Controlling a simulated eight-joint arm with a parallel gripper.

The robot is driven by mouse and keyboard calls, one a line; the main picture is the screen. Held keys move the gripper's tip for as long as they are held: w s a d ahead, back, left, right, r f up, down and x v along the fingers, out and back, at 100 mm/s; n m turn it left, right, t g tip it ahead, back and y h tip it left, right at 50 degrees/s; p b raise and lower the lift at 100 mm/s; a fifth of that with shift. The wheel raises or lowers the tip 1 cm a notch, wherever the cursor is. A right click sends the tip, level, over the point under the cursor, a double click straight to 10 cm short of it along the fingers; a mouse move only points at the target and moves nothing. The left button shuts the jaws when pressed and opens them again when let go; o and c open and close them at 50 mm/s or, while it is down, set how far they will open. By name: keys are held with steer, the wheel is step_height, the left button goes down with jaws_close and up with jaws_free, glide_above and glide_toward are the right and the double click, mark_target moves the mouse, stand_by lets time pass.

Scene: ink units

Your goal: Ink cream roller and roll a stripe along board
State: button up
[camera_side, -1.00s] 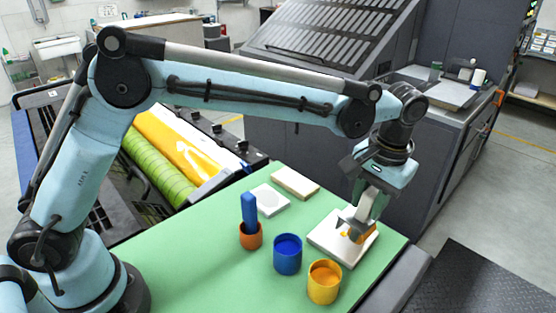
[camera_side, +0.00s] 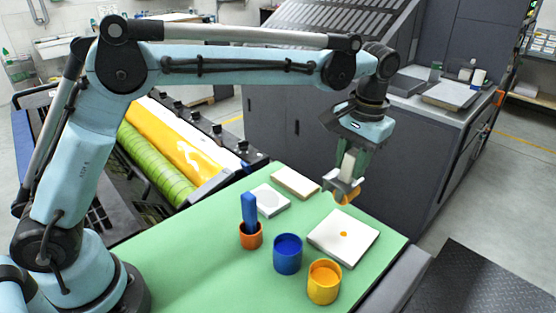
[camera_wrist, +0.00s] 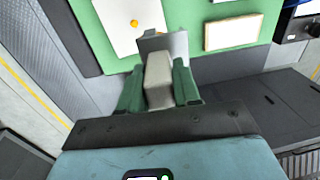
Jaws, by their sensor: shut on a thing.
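The cream roller (camera_side: 347,168) is held by its handle in my gripper (camera_side: 351,162), above the green table top. Its grey frame and an orange-inked drum show below the handle. In the wrist view the cream handle (camera_wrist: 158,80) sits between the shut fingers of my gripper (camera_wrist: 159,88); the grey frame hides the drum. The white slab (camera_side: 325,233) lies flat below and in front of the roller, with a small orange ink spot (camera_side: 344,234). The cream board (camera_side: 295,183) lies at the table's back edge, left of the roller. The board (camera_wrist: 233,33) shows in the wrist view too.
A yellow cup (camera_side: 324,290) of orange ink and a blue cup (camera_side: 288,262) stand at the front. An orange cup (camera_side: 250,241) holds a blue-handled tool (camera_side: 249,208). A white tile (camera_side: 263,203) lies left of the board. The table's left side is clear.

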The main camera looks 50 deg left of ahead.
steer(key=w+a, duration=0.3)
steer(key=a, duration=0.9)
steer(key=shift+s+f, duration=0.15)
steer(key=shift+f, duration=2.3)
steer(key=shift+f, duration=0.7)
steer(key=shift+a, duration=0.1)
steer(key=shift+a+r, duration=0.15)
steer(key=shift+a, duration=1.55)
